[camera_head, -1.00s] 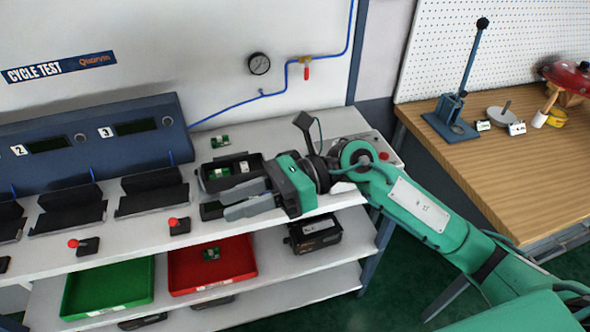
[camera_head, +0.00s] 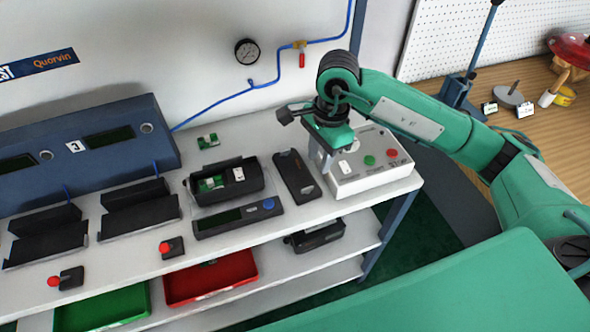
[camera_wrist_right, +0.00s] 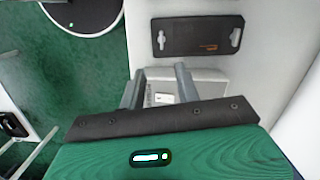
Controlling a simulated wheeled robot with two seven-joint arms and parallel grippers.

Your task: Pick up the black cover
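The black cover (camera_head: 296,177) is a flat dark plate lying on the grey bench top, between the open black housing and the white button box. In the right wrist view the cover (camera_wrist_right: 197,35) lies flat beyond the fingertips, with a cut-out near each end and small orange lettering. My right gripper (camera_head: 324,166) points down beside the cover's right side, over the left part of the button box. In the wrist view its two fingers (camera_wrist_right: 160,76) are apart with nothing held between them. My left gripper is not in view.
The open black housing (camera_head: 224,184) with green boards stands left of the cover. A dark unit with a blue knob (camera_head: 238,218) lies in front. The white button box (camera_head: 370,165) stands close on the right. Red (camera_head: 211,279) and green (camera_head: 103,308) trays sit below.

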